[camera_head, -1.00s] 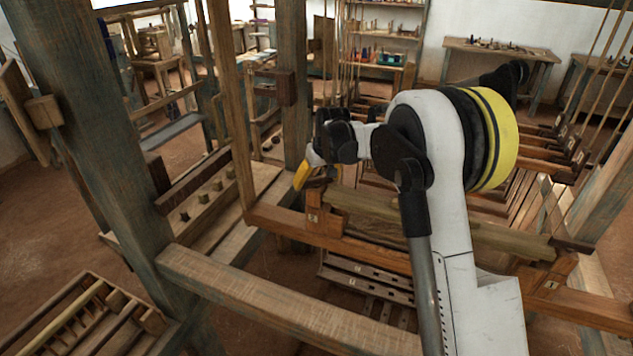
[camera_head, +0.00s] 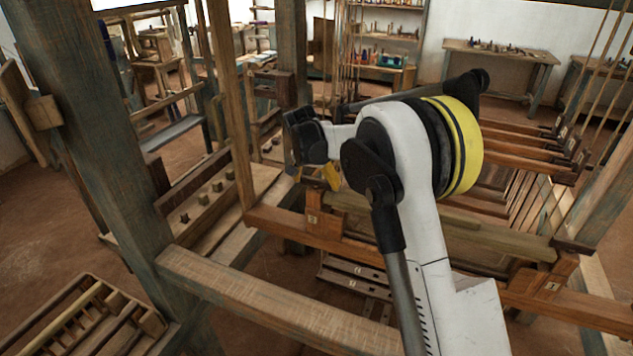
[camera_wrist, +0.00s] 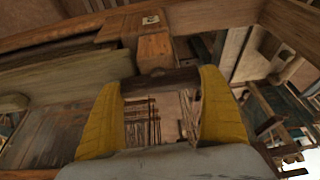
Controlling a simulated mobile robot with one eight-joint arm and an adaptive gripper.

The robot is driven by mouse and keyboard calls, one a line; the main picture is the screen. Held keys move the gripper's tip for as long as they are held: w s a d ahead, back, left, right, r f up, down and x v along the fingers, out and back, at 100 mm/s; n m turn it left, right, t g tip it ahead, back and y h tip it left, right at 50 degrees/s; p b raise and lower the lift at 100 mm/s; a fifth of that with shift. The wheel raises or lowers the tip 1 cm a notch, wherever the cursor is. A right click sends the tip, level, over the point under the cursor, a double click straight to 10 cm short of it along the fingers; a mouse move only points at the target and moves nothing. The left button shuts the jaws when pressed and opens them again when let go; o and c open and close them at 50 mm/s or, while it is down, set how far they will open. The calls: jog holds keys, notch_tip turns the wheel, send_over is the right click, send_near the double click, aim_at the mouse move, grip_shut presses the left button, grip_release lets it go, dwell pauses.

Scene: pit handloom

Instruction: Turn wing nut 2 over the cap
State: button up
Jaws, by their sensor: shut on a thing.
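My gripper (camera_head: 313,174) is at the left end of the loom's front beam, above the left bracket. In the wrist view its two yellow fingers (camera_wrist: 163,84) stand apart with a dark brown wooden bar (camera_wrist: 165,79) between their tips. I take this bar for wing nut 2, and the gripper is shut on it. Beyond it is an orange-brown wooden block (camera_wrist: 154,48), perhaps the cap, with a pale label on the wood above.
A rounded log beam (camera_head: 470,238) runs right from the gripper along an orange-brown rail (camera_head: 370,255). A thick post (camera_head: 95,150) and a front crossbeam (camera_head: 280,300) stand nearer. A slatted wooden rack (camera_head: 85,320) is at lower left.

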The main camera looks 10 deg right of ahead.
jog(key=shift+m, duration=0.3)
jog(key=o, duration=0.9)
jog(key=v, duration=1.2)
jog(key=shift+w+r, duration=0.1)
